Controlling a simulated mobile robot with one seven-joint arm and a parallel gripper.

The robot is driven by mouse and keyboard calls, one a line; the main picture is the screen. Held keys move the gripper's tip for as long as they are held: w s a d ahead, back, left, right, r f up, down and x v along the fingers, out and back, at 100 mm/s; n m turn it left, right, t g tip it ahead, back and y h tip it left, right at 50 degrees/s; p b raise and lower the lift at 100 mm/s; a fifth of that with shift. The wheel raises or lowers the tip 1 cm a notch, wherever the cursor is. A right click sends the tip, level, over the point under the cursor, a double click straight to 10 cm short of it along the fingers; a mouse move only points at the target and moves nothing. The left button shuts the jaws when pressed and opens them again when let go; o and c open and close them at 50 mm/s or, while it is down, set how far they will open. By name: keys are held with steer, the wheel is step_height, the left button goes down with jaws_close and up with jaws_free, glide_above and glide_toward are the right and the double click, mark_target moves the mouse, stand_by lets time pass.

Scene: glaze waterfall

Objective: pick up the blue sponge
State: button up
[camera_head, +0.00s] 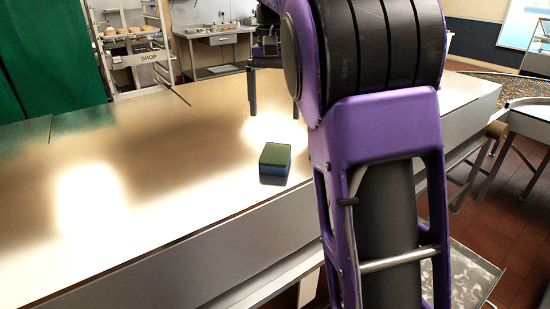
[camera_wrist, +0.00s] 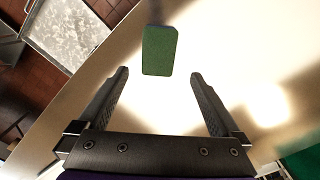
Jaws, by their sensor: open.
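The blue sponge (camera_head: 275,163) lies on the shiny metal table near its front edge. It has a dark green top and blue sides. In the wrist view the sponge (camera_wrist: 159,51) shows its green face, just beyond and between my fingertips. My gripper (camera_wrist: 158,75) is open and empty, with its two dark fingers apart. In the head view my gripper (camera_head: 272,108) hangs above the table, behind the sponge in the picture. My purple arm hides part of the gripper and of the table to the right.
The metal table (camera_head: 150,190) is otherwise bare around the sponge. A rack marked SHOP (camera_head: 145,58) and a steel sink counter (camera_head: 215,37) stand at the back. A metal tray (camera_wrist: 68,32) sits lower, beyond the table edge.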

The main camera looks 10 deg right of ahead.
glide_above(275, 153)
step_height(275, 153, down, 6)
steer(key=shift+f, duration=0.15)
step_height(275, 153, down, 5)
steer(key=shift+f+b, duration=0.15)
steer(key=shift+b, duration=0.4)
steer(key=c, duration=1.3)
step_height(275, 153, up, 10)
steer(key=shift+r+p, duration=0.1)
steer(key=shift+p, duration=0.45)
